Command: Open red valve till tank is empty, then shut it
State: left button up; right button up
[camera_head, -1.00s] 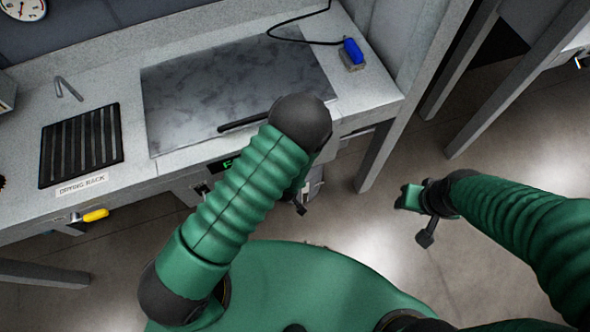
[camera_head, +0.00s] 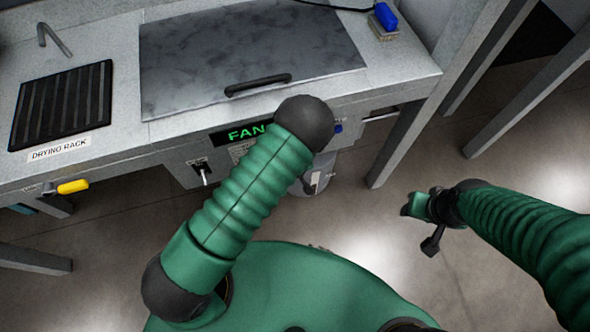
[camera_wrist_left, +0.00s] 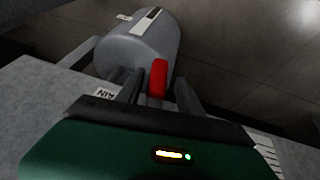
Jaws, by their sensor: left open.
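The red valve handle (camera_wrist_left: 158,78) shows in the left wrist view, upright between the two dark fingers of my left gripper (camera_wrist_left: 159,88). The fingers are open, with a gap on each side; I cannot tell whether either touches the handle. A grey cylindrical tank (camera_wrist_left: 140,48) lies just beyond the handle. In the head view my left forearm hides the left gripper and valve; part of a grey cylinder (camera_head: 320,178) shows beside it. My right gripper (camera_head: 421,222) hangs over the floor at the right, away from the counter; its jaws are unclear.
The grey counter (camera_head: 110,140) carries a drying rack (camera_head: 62,104) and a marble-look panel with a black handle (camera_head: 258,85). A FAN display (camera_head: 241,133) is on its front. A yellow handle (camera_head: 73,187) is under the left side. The floor at right is open.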

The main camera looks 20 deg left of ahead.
pick_arm(q)
jog(key=shift+d+r, duration=0.1)
jog(key=shift+d, duration=0.1)
jog(key=shift+c, duration=0.6)
jog(key=shift+d, duration=0.2)
jog(key=c, duration=0.5)
grip_shut()
jog(key=shift+a, duration=0.15)
jog(key=shift+w+r, duration=0.1)
